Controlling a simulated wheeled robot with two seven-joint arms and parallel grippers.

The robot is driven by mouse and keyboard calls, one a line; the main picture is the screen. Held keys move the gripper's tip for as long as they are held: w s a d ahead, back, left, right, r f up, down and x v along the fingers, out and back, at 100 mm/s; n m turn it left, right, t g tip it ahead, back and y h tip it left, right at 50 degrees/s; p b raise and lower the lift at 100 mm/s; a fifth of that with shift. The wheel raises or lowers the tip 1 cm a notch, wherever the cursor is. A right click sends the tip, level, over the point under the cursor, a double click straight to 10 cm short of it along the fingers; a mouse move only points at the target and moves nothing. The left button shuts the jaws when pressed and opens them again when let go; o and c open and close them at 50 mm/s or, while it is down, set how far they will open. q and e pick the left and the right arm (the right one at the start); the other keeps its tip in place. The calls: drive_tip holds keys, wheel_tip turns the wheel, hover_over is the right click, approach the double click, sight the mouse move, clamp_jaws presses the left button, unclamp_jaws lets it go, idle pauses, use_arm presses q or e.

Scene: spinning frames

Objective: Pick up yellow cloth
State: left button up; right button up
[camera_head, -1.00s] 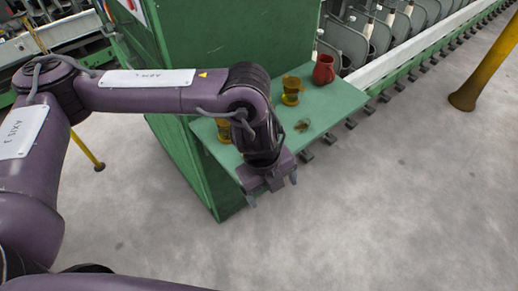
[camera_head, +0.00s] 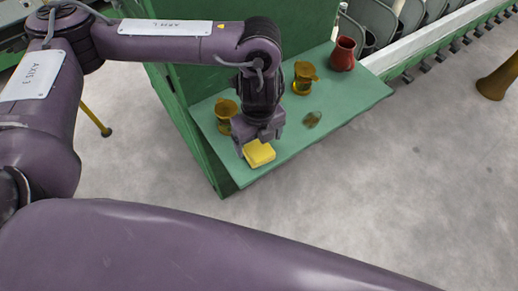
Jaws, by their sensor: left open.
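The yellow cloth (camera_head: 259,154) is a small folded block on the front left part of the green shelf (camera_head: 345,107). My left gripper (camera_head: 258,140) points down right at the cloth's far side and hides part of it. Its jaws are open. From this angle I cannot tell whether the cloth is between the fingers or only beside them. My right gripper is not in view.
Two amber cups, one left (camera_head: 226,116) and one farther back (camera_head: 304,77), stand near my left gripper. A green cabinet wall (camera_head: 190,85) rises behind.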

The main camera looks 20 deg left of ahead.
sight(259, 150)
use_arm(q)
wheel_tip(259, 150, down, 4)
drive_tip(key=shift+w+r, duration=0.1)
drive_tip(key=shift+r, duration=0.05)
drive_tip(key=shift+c, duration=2.2)
drive_tip(key=c, duration=0.6)
drive_tip(key=shift+c, duration=0.2)
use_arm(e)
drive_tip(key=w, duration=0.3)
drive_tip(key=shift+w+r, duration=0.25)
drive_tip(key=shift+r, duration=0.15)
use_arm(q)
drive_tip(key=shift+r, duration=0.45)
wheel_tip(259, 150, up, 19)
drive_tip(key=shift+b, duration=0.45)
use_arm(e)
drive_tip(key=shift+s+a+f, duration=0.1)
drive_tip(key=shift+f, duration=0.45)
